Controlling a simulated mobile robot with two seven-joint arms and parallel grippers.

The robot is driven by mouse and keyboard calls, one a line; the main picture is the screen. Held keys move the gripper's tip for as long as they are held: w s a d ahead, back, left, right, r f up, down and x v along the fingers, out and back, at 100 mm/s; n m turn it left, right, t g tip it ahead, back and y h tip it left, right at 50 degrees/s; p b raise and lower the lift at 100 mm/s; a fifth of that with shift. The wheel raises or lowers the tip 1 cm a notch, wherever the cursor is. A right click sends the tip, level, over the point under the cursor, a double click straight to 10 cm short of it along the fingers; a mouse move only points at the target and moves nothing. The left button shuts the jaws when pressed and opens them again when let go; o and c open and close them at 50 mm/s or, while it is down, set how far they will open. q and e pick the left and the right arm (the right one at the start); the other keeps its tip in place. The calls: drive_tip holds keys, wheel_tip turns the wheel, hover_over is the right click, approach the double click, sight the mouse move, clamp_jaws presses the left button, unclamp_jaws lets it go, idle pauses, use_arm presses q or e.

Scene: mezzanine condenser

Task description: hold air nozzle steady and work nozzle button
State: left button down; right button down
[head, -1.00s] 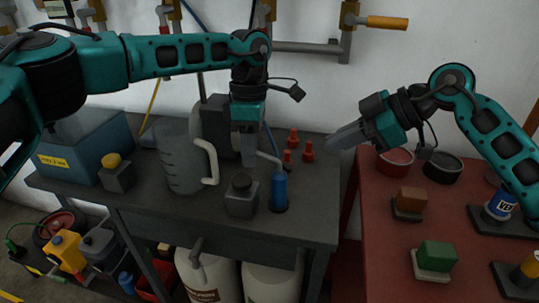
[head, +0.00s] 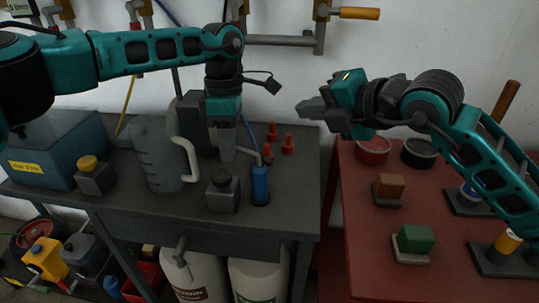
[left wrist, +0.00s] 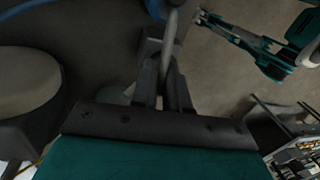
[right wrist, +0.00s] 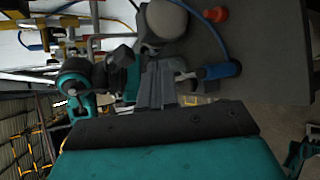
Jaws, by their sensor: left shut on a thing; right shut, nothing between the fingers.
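The air nozzle (head: 260,186) has a blue upright body with a thin grey tube and stands near the grey bench's front right. My left gripper (head: 228,156) points down beside it, shut on the nozzle's grey tube. The tube (left wrist: 168,52) shows between its fingers in the left wrist view. My right gripper (head: 304,109) is shut and empty, in the air up and right of the nozzle, pointing left. In the right wrist view, the nozzle (right wrist: 219,70) lies right of the gripper fingertips (right wrist: 158,66). I cannot make out the button.
Red cones (head: 288,144) stand behind the nozzle. A dark block with a round knob (head: 223,196) and a clear jug (head: 160,158) stand left of it. A red table (head: 360,238) on the right holds blocks and tins. Pipes with valves (head: 320,30) run along the wall.

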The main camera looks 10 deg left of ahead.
drive_tip(key=shift+f, duration=0.1)
drive_tip(key=a+f, duration=0.4)
drive_tip(key=f, duration=0.3)
drive_tip(key=shift+a+f, duration=0.2)
drive_tip(key=shift+f, duration=0.05)
idle(1.9)
drive_tip(key=shift+a+f, duration=0.25)
drive_tip(key=shift+f, duration=0.1)
drive_tip(key=shift+a+f, duration=0.2)
drive_tip(key=shift+f, duration=0.25)
idle(0.6)
drive_tip(key=shift+r, duration=0.1)
drive_tip(key=shift+d+r, duration=0.45)
drive_tip(key=shift+r, duration=0.3)
drive_tip(key=shift+d+r, duration=0.4)
drive_tip(key=shift+r, duration=0.3)
drive_tip(key=shift+d+r, duration=0.45)
drive_tip(key=shift+r, duration=0.3)
drive_tip(key=shift+d+r, duration=0.4)
drive_tip(key=shift+r, duration=0.3)
